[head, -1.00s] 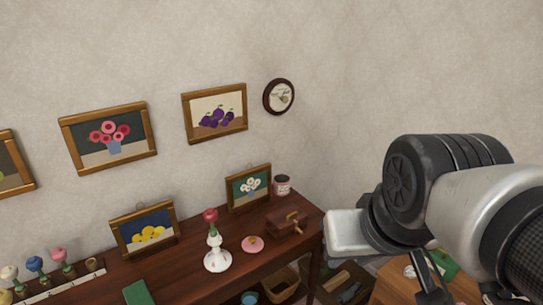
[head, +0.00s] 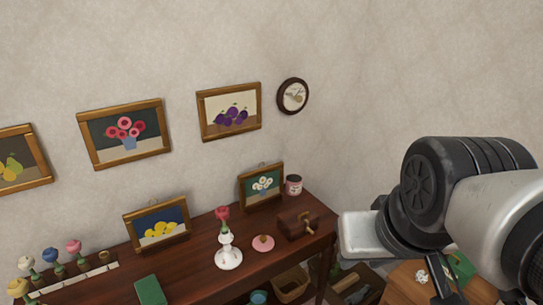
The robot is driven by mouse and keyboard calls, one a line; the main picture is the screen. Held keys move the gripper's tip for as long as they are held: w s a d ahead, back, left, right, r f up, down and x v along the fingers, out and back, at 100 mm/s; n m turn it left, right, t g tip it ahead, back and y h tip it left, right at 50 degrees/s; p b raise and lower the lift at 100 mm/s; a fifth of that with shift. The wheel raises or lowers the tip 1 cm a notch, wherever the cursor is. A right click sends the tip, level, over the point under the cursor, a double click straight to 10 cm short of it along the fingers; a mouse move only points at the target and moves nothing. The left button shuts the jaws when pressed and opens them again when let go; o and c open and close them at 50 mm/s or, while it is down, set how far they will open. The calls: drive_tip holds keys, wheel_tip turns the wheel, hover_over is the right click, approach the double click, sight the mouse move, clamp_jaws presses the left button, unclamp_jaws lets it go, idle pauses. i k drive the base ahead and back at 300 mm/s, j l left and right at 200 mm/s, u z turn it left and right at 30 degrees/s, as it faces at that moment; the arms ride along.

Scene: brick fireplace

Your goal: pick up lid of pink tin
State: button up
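A round pink lid with a brown knob (head: 263,243) lies flat on the dark wooden table, right of a white candlestick-like stand. A small pink tin (head: 294,185) with a dark top stands at the back right of the table, by the wall. My arm fills the right side of the head view. Dark parts of my gripper (head: 462,287) show at the bottom right, well to the right of the lid and away from it. The fingertips are cut off by the frame edge, so their opening is unclear.
Framed pictures (head: 262,187) lean at the table's back. A green book (head: 150,291) lies at front left. A round wooden table (head: 405,283) is at lower right.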

sight(262, 243)
drive_tip(key=i+u, duration=0.45)
drive_tip(key=u, duration=0.25)
drive_tip(key=i+u, duration=0.3)
drive_tip(key=k+l, duration=0.05)
